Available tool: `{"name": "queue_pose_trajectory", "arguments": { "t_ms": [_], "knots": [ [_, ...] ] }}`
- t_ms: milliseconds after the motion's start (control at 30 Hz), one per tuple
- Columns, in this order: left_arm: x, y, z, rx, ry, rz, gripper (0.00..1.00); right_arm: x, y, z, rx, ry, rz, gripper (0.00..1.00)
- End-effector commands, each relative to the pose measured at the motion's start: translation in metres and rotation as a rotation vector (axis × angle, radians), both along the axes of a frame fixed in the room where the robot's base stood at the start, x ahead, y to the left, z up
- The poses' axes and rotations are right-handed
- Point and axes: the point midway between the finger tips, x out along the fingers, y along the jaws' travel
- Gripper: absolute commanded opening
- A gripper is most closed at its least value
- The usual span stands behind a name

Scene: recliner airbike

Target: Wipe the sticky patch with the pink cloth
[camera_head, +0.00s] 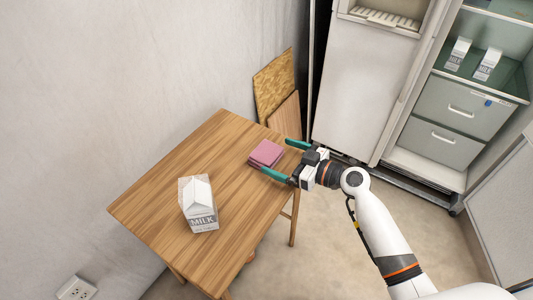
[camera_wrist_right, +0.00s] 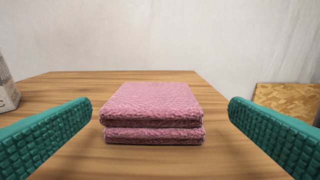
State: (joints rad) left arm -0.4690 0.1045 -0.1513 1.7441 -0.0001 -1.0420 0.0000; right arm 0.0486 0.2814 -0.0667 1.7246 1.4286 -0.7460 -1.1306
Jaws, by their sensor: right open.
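The folded pink cloth (camera_head: 266,153) lies near the right edge of the wooden table. In the right wrist view the cloth (camera_wrist_right: 152,113) sits centred between the fingers, slightly ahead of them, with a gap on each side. My right gripper (camera_head: 279,158) is open, its green fingers on either side of the cloth at the table's right edge. In the right wrist view the right gripper (camera_wrist_right: 160,125) holds nothing. No sticky patch shows clearly in either view. My left gripper is not in view.
A milk carton (camera_head: 199,205) stands on the wooden table (camera_head: 150,208), left of the cloth, and shows partly at the left in the wrist view (camera_wrist_right: 5,92). Boards (camera_head: 274,86) lean behind the table. An open fridge (camera_head: 445,110) with more cartons stands at the right.

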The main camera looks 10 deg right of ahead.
Motion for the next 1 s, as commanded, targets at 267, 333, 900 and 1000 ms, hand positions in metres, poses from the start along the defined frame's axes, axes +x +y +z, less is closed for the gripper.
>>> {"name": "queue_pose_trajectory", "arguments": {
  "t_ms": [267,333,900,1000],
  "knots": [
    [-0.006,0.001,-0.013,0.001,0.009,-0.002,0.28,0.023,0.03,-0.01,0.004,-0.001,0.001,1.0],
    [-0.006,0.001,-0.016,0.001,0.01,-0.002,0.28,0.029,0.034,-0.012,0.002,0.0,0.001,1.0],
    [-0.007,0.001,-0.017,0.001,0.01,-0.002,0.28,0.032,0.038,-0.014,-0.001,0.001,0.001,0.57],
    [-0.007,0.001,-0.017,0.001,0.01,-0.002,0.28,0.032,0.038,-0.014,0.0,0.0,0.0,0.55]
  ]
}}
